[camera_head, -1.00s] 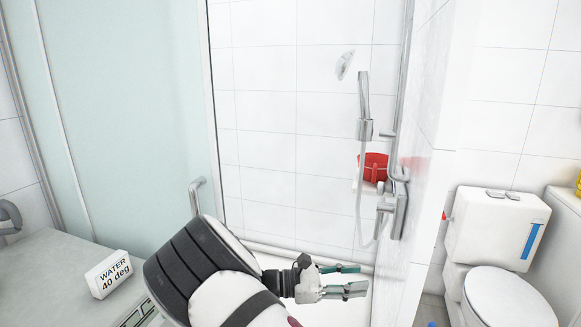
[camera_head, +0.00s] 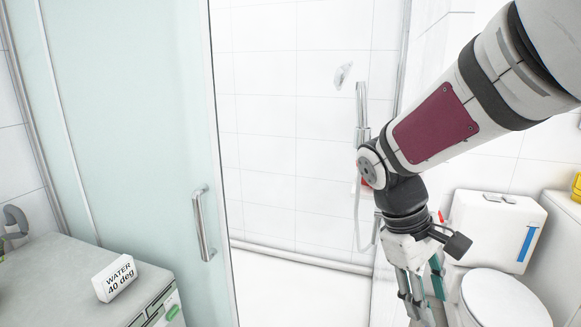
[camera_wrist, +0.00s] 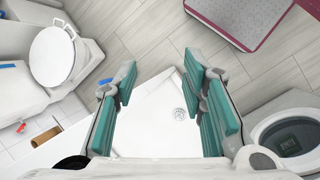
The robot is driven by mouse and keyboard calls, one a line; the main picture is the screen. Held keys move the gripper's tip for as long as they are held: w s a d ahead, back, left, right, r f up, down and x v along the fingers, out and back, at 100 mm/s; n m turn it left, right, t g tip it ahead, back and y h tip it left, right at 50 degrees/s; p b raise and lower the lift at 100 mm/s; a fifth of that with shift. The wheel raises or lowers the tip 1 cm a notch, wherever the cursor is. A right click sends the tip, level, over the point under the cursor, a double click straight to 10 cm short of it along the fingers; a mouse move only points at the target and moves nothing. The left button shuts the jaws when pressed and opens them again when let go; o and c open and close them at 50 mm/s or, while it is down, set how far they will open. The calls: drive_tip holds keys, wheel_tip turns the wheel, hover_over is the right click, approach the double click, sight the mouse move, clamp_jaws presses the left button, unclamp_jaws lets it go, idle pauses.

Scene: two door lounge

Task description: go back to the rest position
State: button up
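My gripper (camera_head: 424,297) hangs at the lower right of the head view, pointing down, in front of the toilet and the shower's right wall. In the wrist view its teal-padded fingers (camera_wrist: 168,105) are spread wide apart, with nothing between them. Beyond the fingers lies the white shower floor with a round drain (camera_wrist: 180,113). My arm comes in from the upper right of the head view and hides part of the shower fittings.
A frosted glass door (camera_head: 120,110) with a metal handle (camera_head: 203,222) stands left of the shower opening. A counter (camera_head: 75,285) holds a "WATER 40 deg" sign (camera_head: 115,277). A toilet (camera_head: 500,297) stands at right. The wrist view shows a pink-edged mat (camera_wrist: 240,20) and a front-loading machine (camera_wrist: 290,130).

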drive_tip(key=s+a+r+m+t+y+p, duration=0.1)
drive_tip(key=s+r+m+t+y, duration=0.1)
drive_tip(key=s, duration=0.5)
drive_tip(key=s+a+r+m+t+y, duration=0.1)
drive_tip(key=s+r+m+t+y, duration=0.1)
drive_tip(key=s+r+m+t, duration=0.2)
drive_tip(key=s+r, duration=0.1)
drive_tip(key=s, duration=0.2)
drive_tip(key=shift+s+a+r+p, duration=0.3)
drive_tip(key=shift+a+r+p, duration=0.05)
drive_tip(key=shift+p, duration=0.05)
idle(1.0)
